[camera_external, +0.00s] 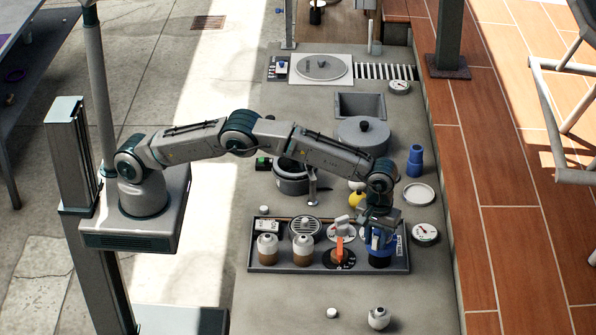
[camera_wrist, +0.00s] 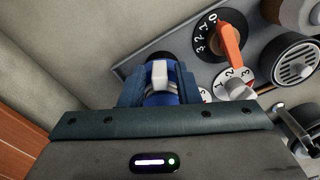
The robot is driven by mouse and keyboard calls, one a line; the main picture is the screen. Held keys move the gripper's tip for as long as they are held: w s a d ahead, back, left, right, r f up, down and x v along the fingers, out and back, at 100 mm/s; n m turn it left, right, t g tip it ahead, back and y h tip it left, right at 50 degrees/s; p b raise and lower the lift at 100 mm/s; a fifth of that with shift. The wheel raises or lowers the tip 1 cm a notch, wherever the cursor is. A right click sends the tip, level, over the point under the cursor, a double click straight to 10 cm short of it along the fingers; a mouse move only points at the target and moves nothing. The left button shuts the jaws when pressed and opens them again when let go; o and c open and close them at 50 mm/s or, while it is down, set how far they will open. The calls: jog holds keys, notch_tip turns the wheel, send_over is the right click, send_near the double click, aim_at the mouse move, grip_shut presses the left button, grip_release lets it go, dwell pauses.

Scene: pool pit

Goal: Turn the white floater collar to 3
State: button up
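A white numbered dial with a white lever (camera_external: 342,228) sits at the back of the grey tray (camera_external: 257,267); it seems to be the white collar. In the wrist view this white dial (camera_wrist: 248,74) shows 1, 2 and 3, and its lever partly covers it. My gripper (camera_external: 380,236) points down over a blue piece with a black base (camera_external: 380,261) at the tray's right end. In the wrist view the blue piece (camera_wrist: 160,97), with a white block on top, is between the fingers; whether they press on it is unclear.
A black dial with an orange handle (camera_external: 340,252) stands left of my gripper. Two white-and-brown bottles (camera_external: 303,249) and a round grille (camera_external: 304,227) are farther left. A gauge (camera_external: 425,233) lies right of the tray. Two small white items lie in front.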

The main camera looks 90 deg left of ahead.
grip_shut()
jog(key=shift+a, duration=0.1)
jog(key=shift+s+a+m+b, duration=0.4)
jog(key=shift+a+m, duration=0.4)
jog(key=shift+m, duration=1.55)
jog(key=shift+s+a+m+b, duration=0.45)
jog(key=shift+a+m, duration=0.35)
jog(key=shift+m, duration=1.5)
jog(key=shift+s+a+m+b, duration=0.4)
jog(key=shift+a+m, duration=0.4)
jog(key=shift+m, duration=1.55)
jog(key=shift+o, duration=1.6)
grip_release()
